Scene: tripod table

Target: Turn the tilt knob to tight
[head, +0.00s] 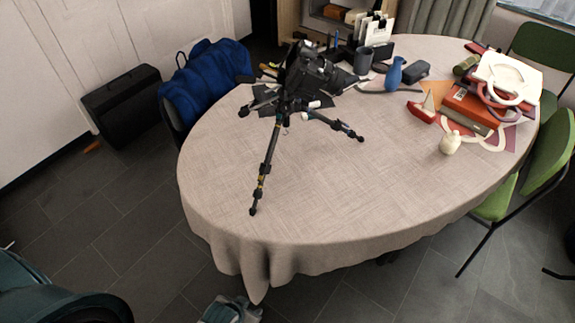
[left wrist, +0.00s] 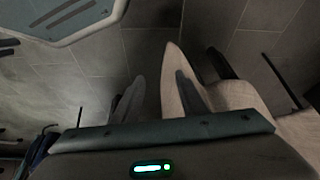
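A black tripod (head: 268,165) stands on the round table with its legs spread, one leg reaching toward the table's front edge. A dark camera (head: 312,72) sits on top of its head. The tilt knob is too small to tell apart among the dark parts below the camera. My left gripper (head: 232,312) is at the bottom edge of the head view, partly cut off, below the table's front edge and well away from the tripod. In the left wrist view its two fingers (left wrist: 158,92) stand apart with nothing between them. My right gripper is not in view.
The table (head: 345,190) has a pale cloth hanging down in front. Green chairs (head: 552,150) stand right.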

